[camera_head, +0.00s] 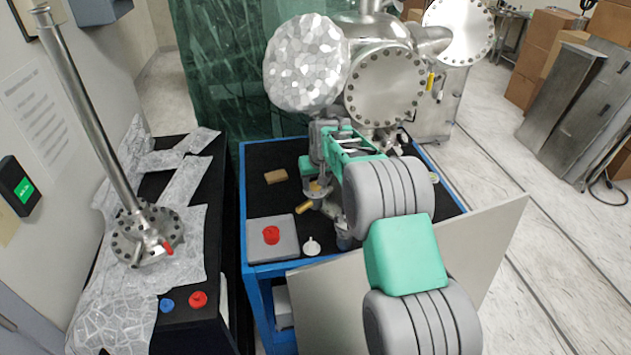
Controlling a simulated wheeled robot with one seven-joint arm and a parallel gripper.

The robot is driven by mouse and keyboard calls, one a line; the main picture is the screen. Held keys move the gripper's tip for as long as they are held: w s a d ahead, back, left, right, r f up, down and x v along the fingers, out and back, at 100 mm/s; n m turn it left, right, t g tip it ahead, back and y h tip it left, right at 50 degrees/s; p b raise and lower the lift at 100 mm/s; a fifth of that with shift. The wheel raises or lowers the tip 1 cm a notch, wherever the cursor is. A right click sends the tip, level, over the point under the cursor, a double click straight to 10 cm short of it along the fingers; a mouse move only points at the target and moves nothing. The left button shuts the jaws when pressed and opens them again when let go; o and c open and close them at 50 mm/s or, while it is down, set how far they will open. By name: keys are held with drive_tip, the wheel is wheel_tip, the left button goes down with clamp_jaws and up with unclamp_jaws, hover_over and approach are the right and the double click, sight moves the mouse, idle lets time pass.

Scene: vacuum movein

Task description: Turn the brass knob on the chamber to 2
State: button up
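The steel vacuum chamber (387,88) stands at the back of the blue-framed cart, with bolted round flanges and a foil-wrapped part (307,65) on its left. A small brass-coloured knob-like part (304,208) shows low in front of it, left of my wrist. Another small brass spot (315,187) is just above. I cannot tell which is the task's knob, and no number marks are legible. My arm reaches in from the lower right. My green and grey gripper (322,140) is near the chamber's front, above the brass parts. Its fingertips are not clear, and my wrist hides part of the area.
The dark cart top (258,198) holds a tan block (276,176), a grey plate with a red knob (271,235) and a white piece (312,246). A foil-covered bench (190,250) with a tall steel tube (88,100) stands left. A grey panel (310,310) leans in front.

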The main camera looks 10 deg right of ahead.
clamp_jaws()
drive_tip(key=shift+m+b, duration=0.4)
drive_tip(key=shift+a+f+m+h+b, duration=0.15)
drive_tip(key=shift+m+h+b, duration=0.45)
drive_tip(key=shift+m, duration=0.4)
drive_tip(key=m+h, duration=0.1)
drive_tip(key=m, duration=0.1)
drive_tip(key=shift+m, duration=0.4)
drive_tip(key=m, duration=0.1)
drive_tip(key=m+g+h+p, duration=0.1)
drive_tip(key=m, duration=0.1)
drive_tip(key=shift+w+a+r, duration=0.1)
drive_tip(key=shift+r, duration=0.25)
drive_tip(key=shift+m+g+h+p, duration=0.3)
drive_tip(key=shift+m+h+p, duration=0.1)
drive_tip(key=shift+m+p, duration=1.1)
drive_tip(key=shift+m, duration=0.1)
drive_tip(key=shift+f+g, duration=0.15)
drive_tip(key=shift+g, duration=0.15)
